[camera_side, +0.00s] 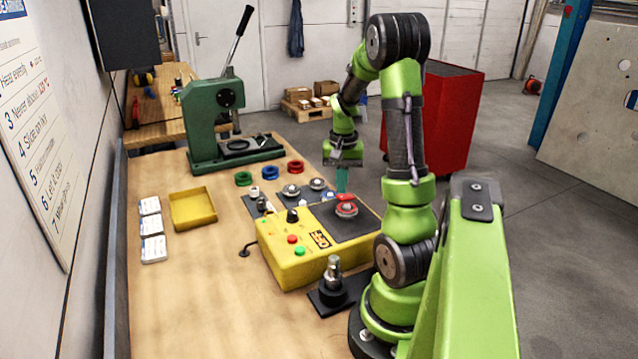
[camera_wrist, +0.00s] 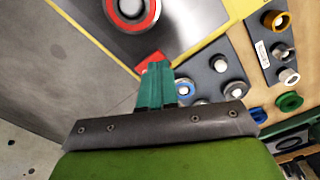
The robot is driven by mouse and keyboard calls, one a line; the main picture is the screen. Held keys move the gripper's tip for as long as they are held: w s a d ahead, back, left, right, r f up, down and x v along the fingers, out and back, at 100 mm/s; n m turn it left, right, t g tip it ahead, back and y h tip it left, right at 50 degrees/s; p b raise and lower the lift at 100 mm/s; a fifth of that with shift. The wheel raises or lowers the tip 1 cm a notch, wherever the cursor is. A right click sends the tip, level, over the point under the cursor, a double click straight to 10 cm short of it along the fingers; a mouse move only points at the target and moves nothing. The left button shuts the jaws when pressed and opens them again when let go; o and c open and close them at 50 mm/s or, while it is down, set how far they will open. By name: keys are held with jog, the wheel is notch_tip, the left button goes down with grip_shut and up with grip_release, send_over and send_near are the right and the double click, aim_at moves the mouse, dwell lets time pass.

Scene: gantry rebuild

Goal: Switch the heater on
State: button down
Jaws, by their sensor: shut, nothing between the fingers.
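The heater (camera_side: 285,265) is a yellow box on the wooden bench with a dark top plate (camera_side: 345,222). Its front left part carries a green button (camera_side: 299,251), a red button (camera_side: 291,239), a black knob (camera_side: 292,215) and a small dark panel (camera_side: 320,239) with yellow marks too small to read surely. A red ring with a metal part (camera_side: 346,209) sits on the plate; it also shows in the wrist view (camera_wrist: 152,14). My gripper (camera_side: 342,190) is shut and empty above the plate's far side, its teal fingertips (camera_wrist: 154,66) close to a red tab. The buttons are outside the wrist view.
A green lever press (camera_side: 207,115) stands at the back left. The bench's left front is clear.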

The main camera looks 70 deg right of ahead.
aim_at(341, 197)
jog(key=shift+f, duration=0.85)
dwell(0.3)
jog(key=shift+r, duration=3.55)
jog(key=shift+f, duration=0.2)
jog(key=w+a+r+n+t, duration=0.2)
jog(key=w+a, duration=0.1)
jog(key=a, duration=0.4)
jog(key=w+a+r+n+t, duration=0.1)
jog(key=w+a+r+n, duration=0.1)
jog(key=w+a, duration=0.35)
jog(key=s+a+r+n+t, duration=0.1)
jog(key=a+n, duration=0.1)
jog(key=a, duration=0.5)
jog(key=s+a+r+n+t+y, duration=0.1)
jog(key=a+r+n, duration=0.1)
jog(key=a, duration=0.5)
jog(key=s+a+r+n+t+y, duration=0.1)
jog(key=a+n+t, duration=0.1)
jog(key=a, duration=0.5)
jog(key=shift+s+r+n, duration=0.15)
jog(key=shift+s+n, duration=0.15)
jog(key=shift+n, duration=0.2)
